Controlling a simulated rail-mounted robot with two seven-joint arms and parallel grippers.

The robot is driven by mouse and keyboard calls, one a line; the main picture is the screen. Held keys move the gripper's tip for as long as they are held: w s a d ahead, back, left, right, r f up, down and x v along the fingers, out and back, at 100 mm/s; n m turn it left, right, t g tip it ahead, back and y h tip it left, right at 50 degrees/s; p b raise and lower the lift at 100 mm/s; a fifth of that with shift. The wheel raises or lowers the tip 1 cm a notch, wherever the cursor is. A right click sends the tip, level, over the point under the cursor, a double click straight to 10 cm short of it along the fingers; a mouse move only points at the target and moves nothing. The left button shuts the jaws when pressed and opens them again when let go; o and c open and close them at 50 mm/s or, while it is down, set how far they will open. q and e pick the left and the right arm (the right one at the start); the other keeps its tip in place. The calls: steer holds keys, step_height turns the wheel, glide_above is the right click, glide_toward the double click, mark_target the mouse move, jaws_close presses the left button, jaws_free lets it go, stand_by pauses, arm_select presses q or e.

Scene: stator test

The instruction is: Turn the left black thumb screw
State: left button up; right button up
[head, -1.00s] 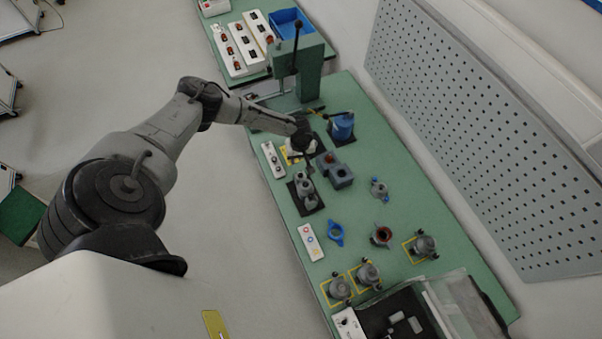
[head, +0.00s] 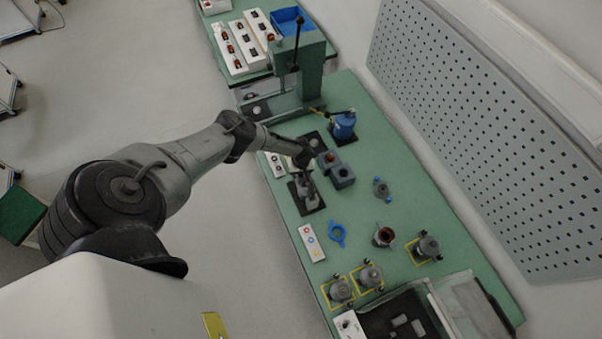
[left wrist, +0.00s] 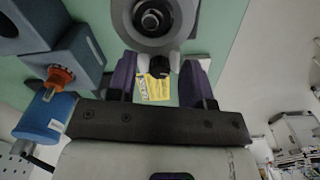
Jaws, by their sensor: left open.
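In the left wrist view, a black thumb screw (left wrist: 160,66) sticks out from the near edge of a round grey metal housing (left wrist: 154,22). My left gripper (left wrist: 159,64) is open. Its two purple fingers stand on either side of the screw, with visible gaps to both. In the head view, my left gripper (head: 304,158) is above the bench, just beyond the grey housing (head: 305,187) on its black mat. The screw cannot be made out there, as the wrist and housing crowd that spot. My right gripper is not in view.
A grey-blue block (head: 342,176) and a blue cylinder (head: 344,124) stand close by on the right. A blue ring (head: 337,233) and several grey housings lie toward the front of the green bench (head: 391,157). A perforated panel (head: 470,120) borders its right side.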

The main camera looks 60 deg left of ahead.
arm_select(q)
steer(key=shift+c, duration=0.3)
jaws_close()
steer(key=shift+f+m, duration=0.1)
steer(key=shift+m, duration=0.3)
steer(key=shift+m+b, duration=0.3)
steer(key=shift+m, duration=0.1)
steer(key=shift+o, duration=0.3)
jaws_free()
steer(key=shift+r, duration=0.2)
